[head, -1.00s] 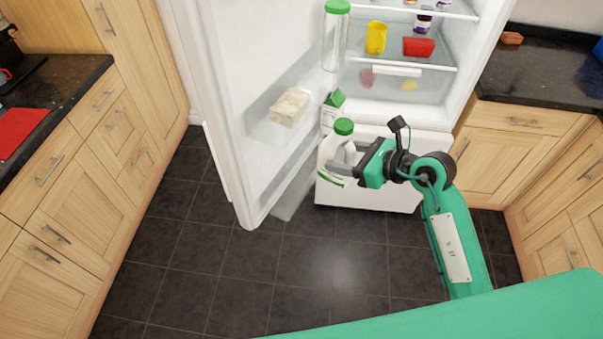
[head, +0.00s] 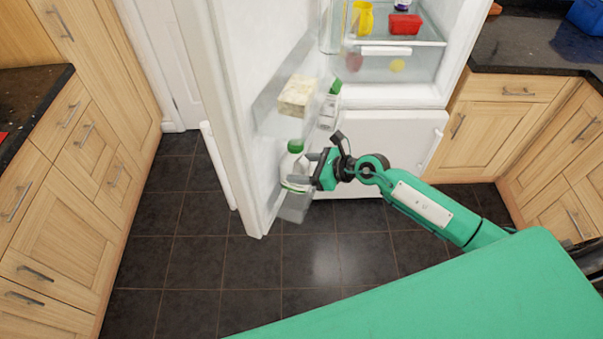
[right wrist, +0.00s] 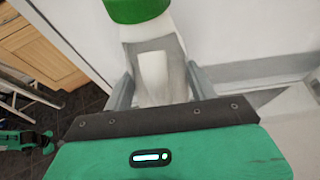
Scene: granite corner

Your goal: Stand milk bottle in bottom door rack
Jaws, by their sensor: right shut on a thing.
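The milk bottle (head: 293,172), white with a green cap, is upright at the lower part of the open fridge door (head: 232,120). My right gripper (head: 308,168) is shut on it from the right. In the right wrist view the bottle (right wrist: 150,60) stands between the two fingers, its green cap cut off at the top edge. The bottom door rack (head: 294,207), clear and see-through, shows just below the bottle. I cannot tell whether the bottle's base touches the rack floor.
Above on the door, one rack holds a pale block-like pack (head: 297,95) and a green-topped carton (head: 330,105). The white lower fridge front (head: 385,150) is close to the right of my gripper. Dark tiled floor (head: 270,265) is clear.

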